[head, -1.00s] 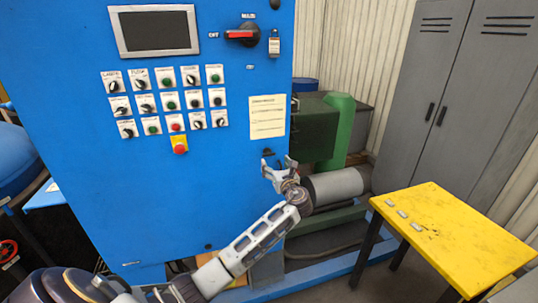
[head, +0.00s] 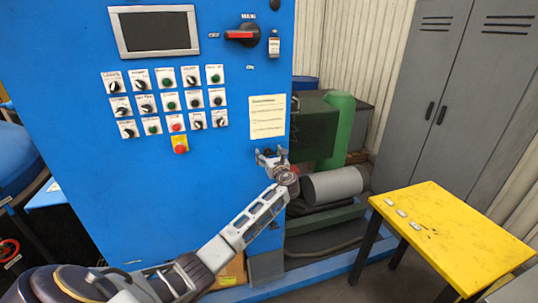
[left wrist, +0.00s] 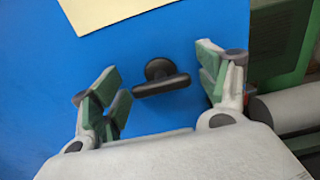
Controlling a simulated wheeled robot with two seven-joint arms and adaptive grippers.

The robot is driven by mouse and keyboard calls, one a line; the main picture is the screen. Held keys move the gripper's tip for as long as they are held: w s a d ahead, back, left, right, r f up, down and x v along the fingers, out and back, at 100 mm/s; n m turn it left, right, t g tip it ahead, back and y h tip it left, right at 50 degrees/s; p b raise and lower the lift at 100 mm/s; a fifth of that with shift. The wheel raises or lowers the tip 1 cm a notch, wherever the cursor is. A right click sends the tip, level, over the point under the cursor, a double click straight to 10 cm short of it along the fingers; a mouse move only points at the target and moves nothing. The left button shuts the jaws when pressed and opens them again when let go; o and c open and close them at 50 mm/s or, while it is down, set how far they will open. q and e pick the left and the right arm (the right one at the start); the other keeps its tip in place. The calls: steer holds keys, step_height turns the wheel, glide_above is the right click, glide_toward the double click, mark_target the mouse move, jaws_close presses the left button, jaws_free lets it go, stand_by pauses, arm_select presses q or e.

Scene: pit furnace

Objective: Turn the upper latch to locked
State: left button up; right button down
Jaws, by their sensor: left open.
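A black latch (left wrist: 162,78) with a short bar handle is on the blue cabinet face, below the paper sheet. In the left wrist view its bar lies nearly crosswise between the jaws, slightly tilted. My left gripper (head: 270,153) is open in front of this latch; the fingers stand on either side with gaps to the bar. The wrist view shows both green-padded fingers (left wrist: 158,82) apart. In the head view the gripper largely covers the latch. Another black knob (head: 275,4) shows at the cabinet's top edge. My right gripper is not in view.
The blue cabinet (head: 90,210) carries a screen, several switches and a red main switch (head: 242,34). Right of it are a green machine (head: 342,130) and a grey cylinder (head: 333,185). A yellow table (head: 450,230) stands at the right before grey lockers (head: 440,80).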

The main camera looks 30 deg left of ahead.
arm_select(q)
steer(key=c, duration=1)
steer(key=shift+c, duration=0.2)
